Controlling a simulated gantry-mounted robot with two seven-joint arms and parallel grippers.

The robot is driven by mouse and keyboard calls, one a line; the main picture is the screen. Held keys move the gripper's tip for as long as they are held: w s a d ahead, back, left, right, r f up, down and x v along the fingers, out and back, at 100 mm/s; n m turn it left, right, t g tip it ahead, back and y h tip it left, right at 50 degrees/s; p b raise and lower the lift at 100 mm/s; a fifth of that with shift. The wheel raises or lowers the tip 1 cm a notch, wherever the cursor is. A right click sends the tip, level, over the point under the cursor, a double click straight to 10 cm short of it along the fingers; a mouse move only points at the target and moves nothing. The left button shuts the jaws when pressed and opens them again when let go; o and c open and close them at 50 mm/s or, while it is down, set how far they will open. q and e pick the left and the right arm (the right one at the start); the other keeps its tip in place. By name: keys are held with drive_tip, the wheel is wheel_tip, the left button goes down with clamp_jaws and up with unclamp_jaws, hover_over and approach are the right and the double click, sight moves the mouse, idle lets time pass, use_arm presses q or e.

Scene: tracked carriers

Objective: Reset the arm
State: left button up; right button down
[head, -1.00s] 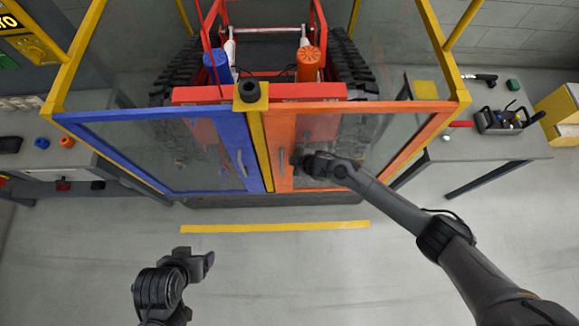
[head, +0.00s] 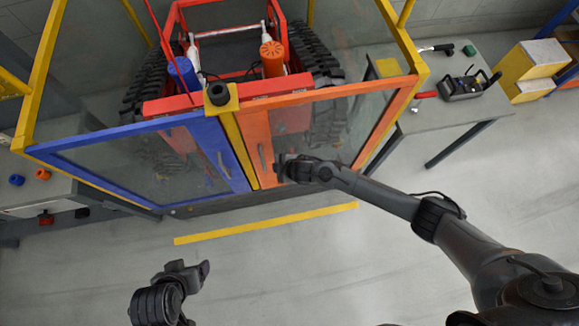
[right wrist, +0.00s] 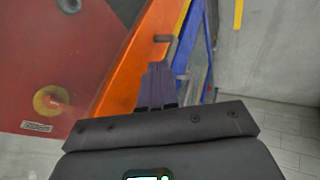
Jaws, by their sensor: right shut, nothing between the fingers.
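My right arm reaches in from the right in the head view. Its gripper (head: 283,166) is at the orange-framed door (head: 333,95), just right of that door's handle (head: 262,157). In the right wrist view the fingers (right wrist: 157,88) are together with nothing between them, in front of the orange frame (right wrist: 137,60); I cannot tell whether they touch it. My left gripper (head: 193,272) is low over the floor, away from the doors; whether its jaws are open is unclear.
A blue-framed door (head: 130,127) stands beside the orange one, with a yellow post (head: 236,140) between. A red tracked carrier (head: 228,88) is behind the glass. A grey bench (head: 440,110) with tools stands right. The floor in front, with a yellow line (head: 265,223), is clear.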

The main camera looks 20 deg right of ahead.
drive_tip(key=w+v, duration=0.1)
drive_tip(key=v, duration=0.8)
drive_tip(key=s+a+r+m+g+y+p, duration=0.3)
drive_tip(key=s+a+p, duration=0.35)
drive_tip(key=s, duration=0.65)
drive_tip(key=s+d+r+m+h+p, duration=0.1)
drive_tip(key=s+d+r+m+h, duration=0.2)
drive_tip(key=d+r, duration=0.5)
drive_tip(key=s+d+r+m+h+p, duration=0.2)
drive_tip(key=d+r+m, duration=0.4)
drive_tip(key=r, duration=0.4)
drive_tip(key=shift+s+d+r+m+h, duration=0.35)
drive_tip(key=shift+s+d+h, duration=0.25)
drive_tip(key=shift+s+d, duration=0.3)
